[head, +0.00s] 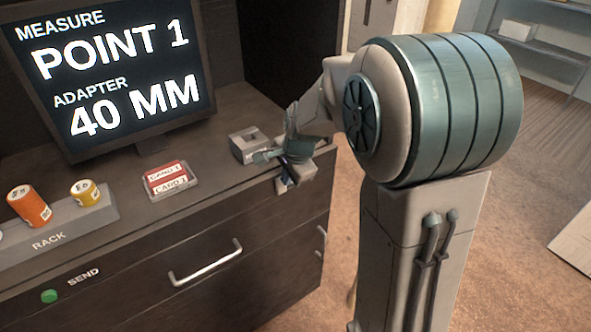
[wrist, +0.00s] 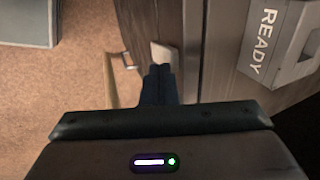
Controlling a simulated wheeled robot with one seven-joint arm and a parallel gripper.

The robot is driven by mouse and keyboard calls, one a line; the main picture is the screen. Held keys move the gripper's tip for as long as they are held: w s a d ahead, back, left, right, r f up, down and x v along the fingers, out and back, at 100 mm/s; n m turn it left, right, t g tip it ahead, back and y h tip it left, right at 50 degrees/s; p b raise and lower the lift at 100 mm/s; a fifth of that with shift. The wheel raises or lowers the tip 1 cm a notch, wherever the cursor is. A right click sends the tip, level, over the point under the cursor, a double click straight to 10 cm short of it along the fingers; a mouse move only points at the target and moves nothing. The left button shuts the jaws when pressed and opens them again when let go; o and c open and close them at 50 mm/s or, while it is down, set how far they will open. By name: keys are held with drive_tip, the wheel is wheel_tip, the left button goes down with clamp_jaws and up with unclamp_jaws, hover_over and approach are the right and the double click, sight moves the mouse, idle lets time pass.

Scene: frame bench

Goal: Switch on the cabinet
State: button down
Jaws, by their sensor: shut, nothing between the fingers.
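The cabinet (head: 120,262) is a dark wood bench with drawers and a metal bar handle (head: 205,263). My gripper (head: 287,184) is at its right front corner, just off the edge of the top. In the wrist view my gripper (wrist: 159,70) has its dark fingers together and empty. Their tips are right by a small pale block (wrist: 163,52) on the cabinet's edge; I cannot tell whether they touch it. The fingers hide part of this block. I cannot tell whether it is a switch.
A grey box (head: 249,146) on the top reads READY in the wrist view (wrist: 283,45). A lit screen (head: 110,65) shows "POINT 1" and "40 MM". A card holder (head: 170,181), a rack (head: 75,232) with rolls and a green SEND button (head: 49,296) are left. Floor (head: 325,260) is open at right.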

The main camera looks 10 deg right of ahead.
drive_tip(key=shift+s+a, duration=0.15)
drive_tip(key=shift+a, duration=0.05)
drive_tip(key=shift+d+r+p, duration=0.1)
drive_tip(key=shift+r+p, duration=0.55)
drive_tip(key=shift+r, duration=0.15)
drive_tip(key=v, duration=1.1)
drive_tip(key=shift+s+d+r, duration=0.2)
drive_tip(key=shift+s+d, duration=0.05)
drive_tip(key=shift+s, duration=0.1)
